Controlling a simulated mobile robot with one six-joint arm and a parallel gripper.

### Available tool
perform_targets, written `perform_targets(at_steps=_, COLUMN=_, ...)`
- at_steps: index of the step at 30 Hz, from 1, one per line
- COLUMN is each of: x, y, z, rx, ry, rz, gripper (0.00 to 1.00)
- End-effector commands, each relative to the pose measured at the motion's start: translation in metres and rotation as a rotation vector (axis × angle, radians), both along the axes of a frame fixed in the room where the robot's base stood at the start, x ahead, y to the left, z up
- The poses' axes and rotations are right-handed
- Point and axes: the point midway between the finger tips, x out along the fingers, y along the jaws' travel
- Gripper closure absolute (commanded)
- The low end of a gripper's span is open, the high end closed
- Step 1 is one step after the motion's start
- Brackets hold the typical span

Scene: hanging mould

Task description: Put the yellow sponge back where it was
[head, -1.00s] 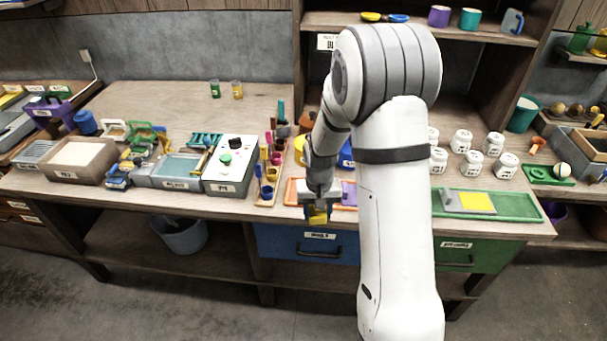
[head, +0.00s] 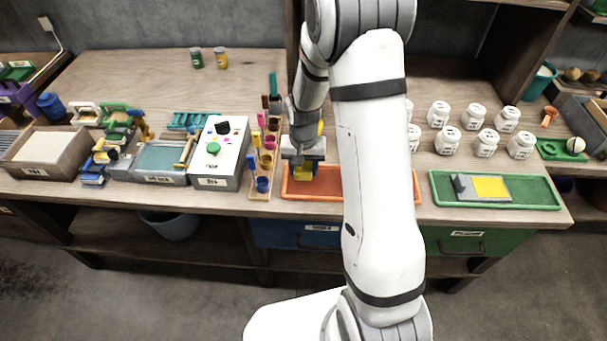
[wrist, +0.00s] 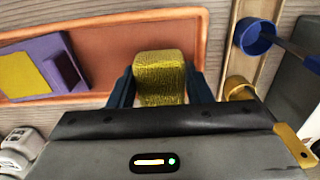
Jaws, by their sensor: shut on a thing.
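The yellow sponge (wrist: 159,77) is between the two dark blue fingers of my gripper (wrist: 160,90) in the wrist view. In the head view the sponge (head: 303,173) shows below my gripper (head: 303,165), over the left part of an orange tray (head: 318,193). My gripper is shut on the sponge. The tray (wrist: 105,42) also shows in the wrist view, with a purple block with a yellow patch (wrist: 40,68) at its far end. I cannot tell whether the sponge touches the tray floor.
A rack of coloured cups (head: 262,185) stands close left of the tray. A white box with knobs (head: 222,150) is further left. A green tray (head: 500,202) with a grey and yellow piece lies to the right. White jars (head: 485,143) stand behind it. My arm hides part of the orange tray.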

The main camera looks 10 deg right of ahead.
Motion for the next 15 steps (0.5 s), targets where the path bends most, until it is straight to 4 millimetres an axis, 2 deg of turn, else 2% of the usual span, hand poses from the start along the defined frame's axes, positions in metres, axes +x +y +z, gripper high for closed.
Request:
perform_targets(at_steps=7, x=-0.001, y=-0.003, z=-0.034, rx=0.000, ry=0.004, rz=-0.007, gripper=0.73)
perform_targets(at_steps=15, x=0.000, y=-0.004, z=-0.039, rx=0.000, ry=0.000, rz=-0.010, gripper=0.73)
